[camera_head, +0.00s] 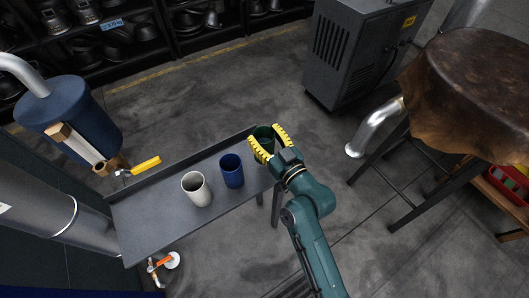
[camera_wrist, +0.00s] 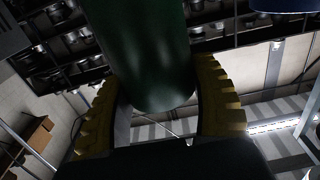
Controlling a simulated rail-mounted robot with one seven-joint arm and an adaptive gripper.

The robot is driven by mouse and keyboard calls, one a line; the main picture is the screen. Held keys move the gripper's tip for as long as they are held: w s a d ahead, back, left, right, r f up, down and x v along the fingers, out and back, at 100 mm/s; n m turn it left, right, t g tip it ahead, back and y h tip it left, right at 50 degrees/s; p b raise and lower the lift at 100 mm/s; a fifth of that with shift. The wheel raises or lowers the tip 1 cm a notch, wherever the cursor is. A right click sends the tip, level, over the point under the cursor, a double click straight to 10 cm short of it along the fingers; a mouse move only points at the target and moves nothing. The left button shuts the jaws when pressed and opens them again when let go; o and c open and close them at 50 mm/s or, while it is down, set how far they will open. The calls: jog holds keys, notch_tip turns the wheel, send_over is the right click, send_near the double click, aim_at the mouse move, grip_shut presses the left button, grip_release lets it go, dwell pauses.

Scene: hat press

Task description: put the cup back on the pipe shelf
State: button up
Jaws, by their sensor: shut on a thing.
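A dark green cup (camera_head: 264,131) is between the yellow fingers of my gripper (camera_head: 266,137) at the right end of the grey pipe shelf (camera_head: 150,222). My gripper is shut on it. In the wrist view the green cup (camera_wrist: 148,50) fills the middle, with a ridged yellow finger on each side. I cannot tell whether its base touches the shelf. A blue cup (camera_head: 232,171) and a white cup (camera_head: 196,189) stand upright on the shelf, to the left of the green one.
A grey cabinet (camera_head: 355,50) stands behind, and a table with a brown leather cover (camera_head: 465,90) is at right. The shelf's left part is bare.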

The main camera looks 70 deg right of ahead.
aim_at(270, 152)
notch_tip(270, 152, down, 4)
jog(key=shift+f+b, duration=0.2)
jog(key=shift+b, duration=0.8)
jog(key=shift+f, duration=0.25)
jog(key=o, duration=1.2)
jog(key=shift+o, duration=0.2)
